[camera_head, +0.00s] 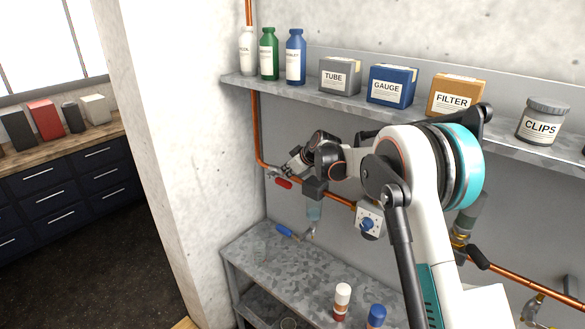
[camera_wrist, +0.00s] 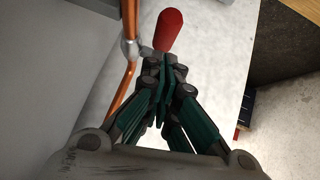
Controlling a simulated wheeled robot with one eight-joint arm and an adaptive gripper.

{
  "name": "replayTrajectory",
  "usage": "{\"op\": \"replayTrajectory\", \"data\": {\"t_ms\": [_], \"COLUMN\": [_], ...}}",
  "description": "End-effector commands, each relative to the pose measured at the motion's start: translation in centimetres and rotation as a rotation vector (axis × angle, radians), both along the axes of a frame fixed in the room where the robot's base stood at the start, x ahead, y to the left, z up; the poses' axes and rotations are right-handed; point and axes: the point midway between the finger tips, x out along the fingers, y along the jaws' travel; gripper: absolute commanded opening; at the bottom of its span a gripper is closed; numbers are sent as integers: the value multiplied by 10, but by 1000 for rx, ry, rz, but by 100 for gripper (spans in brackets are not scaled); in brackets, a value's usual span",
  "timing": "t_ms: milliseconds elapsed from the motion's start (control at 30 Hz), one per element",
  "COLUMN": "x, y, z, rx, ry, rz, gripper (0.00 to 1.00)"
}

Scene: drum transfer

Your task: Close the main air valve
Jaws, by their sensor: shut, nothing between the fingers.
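A valve with a red lever handle (camera_head: 284,183) is on the copper pipe at the left of the back panel, near where the pipe bends. In the wrist view the red handle (camera_wrist: 168,31) sticks out from the grey valve body (camera_wrist: 130,48), beyond my fingertips. My gripper (camera_head: 291,167) is just above the handle in the head view, and its fingers (camera_wrist: 164,68) are closed together with nothing between them. Whether the fingertips touch the lever, I cannot tell.
A shelf (camera_head: 430,131) with bottles and labelled boxes runs above my arm. A blue-knobbed regulator (camera_head: 369,222) and a black-handled valve (camera_head: 477,257) are farther right along the pipe. A metal bench (camera_head: 265,255) with a blue-handled tool stands below.

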Motion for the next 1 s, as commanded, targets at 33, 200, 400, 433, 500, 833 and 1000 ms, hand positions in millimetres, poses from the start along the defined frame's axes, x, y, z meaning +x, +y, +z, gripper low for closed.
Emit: {"op": "replayTrajectory", "data": {"t_ms": [33, 200, 400, 433, 500, 833, 1000], "x": [4, 14, 18, 18, 18, 18, 17], "y": [4, 12, 16, 16, 16, 16, 14], "z": [-6, -18, -23, -23, -24, -24, -27], "rx": [-1, 0, 0, 0, 0, 0, 0], "ry": [0, 0, 1, 1, 1, 1, 1], "rz": [1, 0, -1, -1, -1, -1, -1], "gripper": [0, 0, 0, 0, 0, 0, 0]}}
